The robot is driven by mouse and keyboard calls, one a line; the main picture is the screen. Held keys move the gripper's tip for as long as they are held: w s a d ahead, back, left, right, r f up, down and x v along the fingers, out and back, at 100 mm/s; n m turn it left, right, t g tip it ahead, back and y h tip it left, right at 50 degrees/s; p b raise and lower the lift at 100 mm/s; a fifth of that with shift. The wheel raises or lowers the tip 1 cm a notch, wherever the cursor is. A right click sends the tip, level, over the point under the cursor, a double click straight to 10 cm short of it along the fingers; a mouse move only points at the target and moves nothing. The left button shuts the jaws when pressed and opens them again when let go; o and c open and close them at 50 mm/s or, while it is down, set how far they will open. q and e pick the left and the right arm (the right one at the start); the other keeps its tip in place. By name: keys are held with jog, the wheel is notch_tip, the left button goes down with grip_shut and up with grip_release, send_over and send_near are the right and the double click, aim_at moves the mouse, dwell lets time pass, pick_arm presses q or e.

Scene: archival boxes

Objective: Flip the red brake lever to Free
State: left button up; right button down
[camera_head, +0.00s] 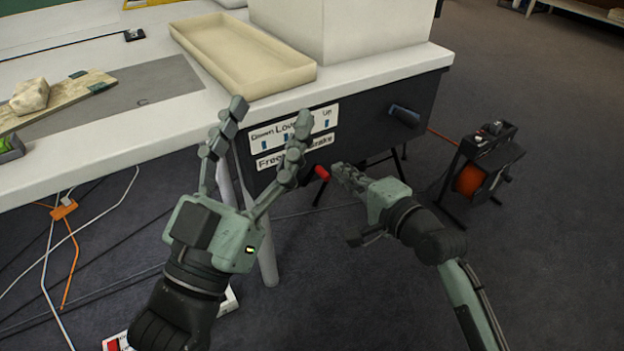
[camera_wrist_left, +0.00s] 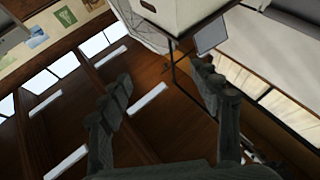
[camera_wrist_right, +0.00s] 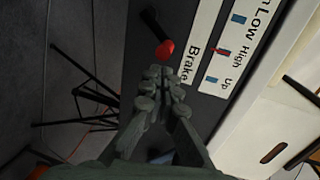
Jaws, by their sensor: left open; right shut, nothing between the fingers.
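The red-tipped brake lever (camera_head: 321,172) sticks out from the dark panel (camera_head: 372,126) under the table's edge, below a label plate (camera_head: 271,160) reading "Free" at its left; my left fingers partly hide the rest. In the right wrist view the red knob (camera_wrist_right: 164,50) is just beyond my fingertips, close to the word "Brake". My right gripper (camera_head: 346,172) is shut and empty, just right of the knob; I cannot tell whether it touches. My left gripper (camera_head: 270,112) is open and empty, raised in front of the panel, left of the lever.
A white table (camera_head: 110,135) bears a cream tray (camera_head: 222,62) and a large pale box (camera_head: 345,30). A dark crank handle (camera_head: 405,116) juts from the panel's right. An orange cable reel (camera_head: 470,180) stands on the floor at right. Cables lie at lower left.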

jog(key=shift+b+x, duration=0.4)
jog(key=shift+x, duration=0.55)
jog(key=shift+w+a+f, duration=0.1)
jog(key=shift+w+a, duration=0.25)
jog(key=shift+w, duration=0.05)
jog(key=shift+s+a+p, duration=0.4)
jog(key=shift+a, duration=0.2)
jog(key=shift+s+a+p, duration=0.55)
jog(key=shift+a, duration=0.2)
jog(key=shift+s+a+p, duration=0.5)
jog(key=shift+a+p, duration=0.05)
jog(key=shift+a, duration=0.15)
pick_arm(q)
notch_tip(320, 180, up, 8)
jog(key=s+a+t+p, duration=0.1)
jog(key=t+p, duration=0.1)
jog(key=shift+s+a+t+h, duration=0.15)
jog(key=shift+s+t+h, duration=0.15)
jog(key=shift+s+t, duration=0.1)
pick_arm(e)
jog(key=s+d, duration=0.4)
jog(key=d, duration=0.1)
jog(key=shift+s+d, duration=0.25)
jog(key=shift+d, duration=0.15)
